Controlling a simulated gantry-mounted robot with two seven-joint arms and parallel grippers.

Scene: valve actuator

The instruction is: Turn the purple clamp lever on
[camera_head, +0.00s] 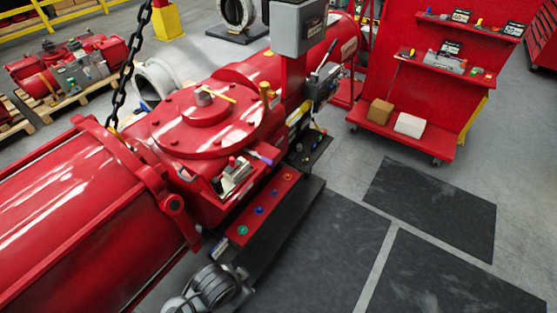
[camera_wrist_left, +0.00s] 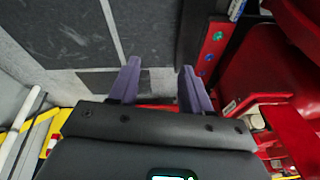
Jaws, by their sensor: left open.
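The purple clamp lever (camera_head: 258,157) is a small handle on a metal toggle clamp (camera_head: 235,176), on the near side of the red valve actuator (camera_head: 150,130). I cannot make out the lever in the left wrist view. My left gripper (camera_wrist_left: 160,88) is open, with two purple-grey fingers apart and nothing between them. Its fingers do not show clearly in the head view, so its distance from the lever cannot be told. My right gripper is in neither view.
A red strip with coloured buttons (camera_head: 266,202) lies just below the clamp; it also shows in the left wrist view (camera_wrist_left: 209,50). A chain (camera_head: 123,85) hangs left of the round cover. A red tool cart (camera_head: 400,140) stands at right. Dark floor mats (camera_head: 430,208) lie clear.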

